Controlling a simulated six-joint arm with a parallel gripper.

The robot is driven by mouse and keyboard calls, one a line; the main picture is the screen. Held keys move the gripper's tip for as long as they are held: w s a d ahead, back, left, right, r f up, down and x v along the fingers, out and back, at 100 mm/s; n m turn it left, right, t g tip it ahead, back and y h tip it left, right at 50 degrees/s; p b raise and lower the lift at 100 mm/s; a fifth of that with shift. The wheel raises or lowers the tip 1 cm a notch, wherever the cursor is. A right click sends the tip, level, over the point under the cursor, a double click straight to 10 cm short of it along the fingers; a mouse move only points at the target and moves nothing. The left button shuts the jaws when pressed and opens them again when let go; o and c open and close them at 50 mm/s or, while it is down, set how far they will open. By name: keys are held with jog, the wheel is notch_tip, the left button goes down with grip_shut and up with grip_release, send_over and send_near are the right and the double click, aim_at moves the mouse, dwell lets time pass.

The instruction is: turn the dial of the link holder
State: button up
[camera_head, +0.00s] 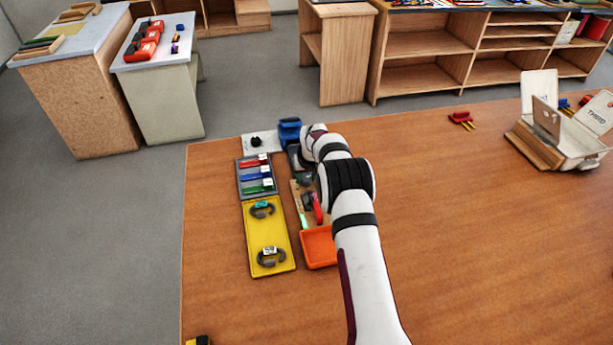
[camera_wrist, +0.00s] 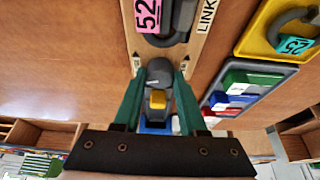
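The link holder is a pale wooden board (camera_wrist: 128,32) lettered "LINK" in the wrist view. It bears a dark grey link (camera_wrist: 180,22) with a pink tag reading 52. In the head view the board (camera_head: 296,196) lies partly hidden behind my arm. A rounded grey knob (camera_wrist: 160,68), seemingly the dial, stands at the board's near end in the wrist view, with a yellow block-like part (camera_wrist: 158,100) below it. My gripper (camera_wrist: 159,80) has its two green fingers apart, one on each side of the knob. Narrow gaps seem to show; contact is unclear.
Left of the board are a grey tray (camera_head: 241,180) of coloured blocks and a yellow tray (camera_head: 253,240) with two tagged grey links. An orange tray (camera_head: 318,248) sits below the board. A blue object (camera_head: 289,131) stands behind.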

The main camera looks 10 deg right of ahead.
grip_shut()
jog(key=shift+a+m+h, duration=0.1)
jog(key=shift+m+h, duration=0.6)
jog(key=shift+m, duration=1.1)
jog(key=o, duration=0.8)
grip_release()
jog(key=shift+o, duration=0.2)
jog(key=v, duration=1.5)
jog(key=shift+r, duration=0.45)
jog(key=shift+w, duration=0.1)
